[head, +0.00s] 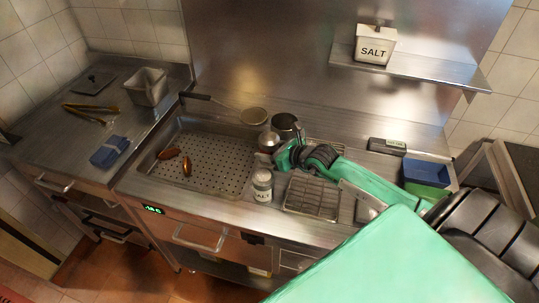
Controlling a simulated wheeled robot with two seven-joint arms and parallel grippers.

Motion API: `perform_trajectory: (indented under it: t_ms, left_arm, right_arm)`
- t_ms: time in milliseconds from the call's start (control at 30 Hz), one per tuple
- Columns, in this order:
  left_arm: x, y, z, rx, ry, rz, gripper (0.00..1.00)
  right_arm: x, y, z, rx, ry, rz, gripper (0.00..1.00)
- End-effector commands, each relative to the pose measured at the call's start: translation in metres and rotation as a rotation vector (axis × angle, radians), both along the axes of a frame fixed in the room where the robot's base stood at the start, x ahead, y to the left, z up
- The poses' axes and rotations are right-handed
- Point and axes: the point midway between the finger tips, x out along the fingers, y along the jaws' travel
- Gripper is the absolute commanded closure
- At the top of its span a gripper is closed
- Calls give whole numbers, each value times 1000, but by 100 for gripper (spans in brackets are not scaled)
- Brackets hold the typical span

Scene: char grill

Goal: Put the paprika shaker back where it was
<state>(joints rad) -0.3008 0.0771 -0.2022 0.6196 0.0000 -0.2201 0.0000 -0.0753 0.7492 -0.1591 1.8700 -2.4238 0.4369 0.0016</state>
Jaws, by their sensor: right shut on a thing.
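My right arm reaches in from the right, and its green and black gripper (281,157) is over the counter, just right of the perforated tray. It is shut on a small metal-topped container (268,141), which I take to be the paprika shaker. Its label does not show, and the gripper hides part of it. A shaker labelled SALT (262,186) stands upright in front of the gripper, at the tray's right edge. My left gripper is not in view.
A metal pot (286,123) stands close behind the gripper. A wire rack (311,200) lies in front of it. A SALT box (375,46) sits on the wall shelf (425,71). A blue bin (428,171) stands right.

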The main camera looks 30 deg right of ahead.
Motion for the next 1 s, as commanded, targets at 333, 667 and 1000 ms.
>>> perform_trajectory:
  t_ms: [333, 667, 1000]
  left_arm:
    - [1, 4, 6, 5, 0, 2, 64]
    - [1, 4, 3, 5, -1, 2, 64]
    - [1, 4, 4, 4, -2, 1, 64]
  right_arm:
    - [0, 0, -30, 0, -1, -1, 80]
    - [0, 0, -34, 0, 1, 0, 36]
    - [0, 0, -33, 0, 1, 0, 24]
